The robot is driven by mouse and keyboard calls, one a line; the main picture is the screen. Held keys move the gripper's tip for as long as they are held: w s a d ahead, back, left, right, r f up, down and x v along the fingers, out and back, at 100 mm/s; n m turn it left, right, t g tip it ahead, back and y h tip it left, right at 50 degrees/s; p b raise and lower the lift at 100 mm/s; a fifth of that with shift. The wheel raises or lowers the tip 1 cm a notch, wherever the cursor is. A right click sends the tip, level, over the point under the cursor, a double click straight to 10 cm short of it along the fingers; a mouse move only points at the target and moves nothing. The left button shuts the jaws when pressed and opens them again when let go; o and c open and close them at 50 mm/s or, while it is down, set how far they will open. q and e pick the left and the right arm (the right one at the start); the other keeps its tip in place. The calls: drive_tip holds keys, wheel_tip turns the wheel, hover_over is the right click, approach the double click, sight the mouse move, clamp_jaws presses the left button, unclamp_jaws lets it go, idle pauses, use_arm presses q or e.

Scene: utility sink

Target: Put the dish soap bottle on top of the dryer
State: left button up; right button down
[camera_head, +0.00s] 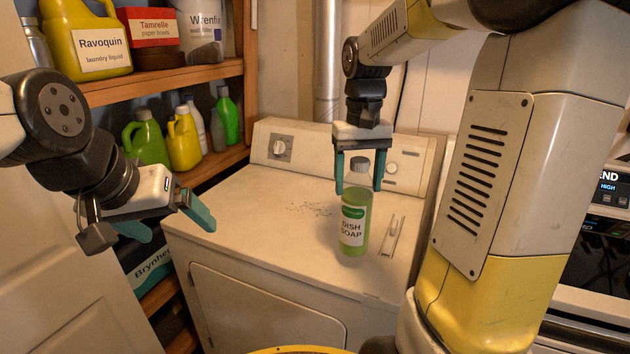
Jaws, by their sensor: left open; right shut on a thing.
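The dish soap bottle (355,222) is green and see-through, with a grey cap and a white and green label. It is upright over the top of the white dryer (260,215); I cannot tell whether its base touches the surface. My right gripper (358,185) comes down from above with teal fingers on both sides of the bottle's neck and is shut on it. My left gripper (172,230) is open and empty, to the left of the dryer's front left corner.
A wooden shelf (170,80) at the left holds several bottles and boxes, including a yellow Ravoquin jug (90,40). The dryer's top left is clear apart from dark specks.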

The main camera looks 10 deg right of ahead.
drive_tip(key=w+a+f, duration=0.3)
drive_tip(key=w+f, duration=0.1)
drive_tip(key=w, duration=0.6)
drive_tip(key=shift+w+f, duration=0.15)
drive_tip(key=shift+f, duration=0.1)
drive_tip(key=shift+a+f, duration=0.1)
drive_tip(key=shift+c, duration=1.5)
unclamp_jaws()
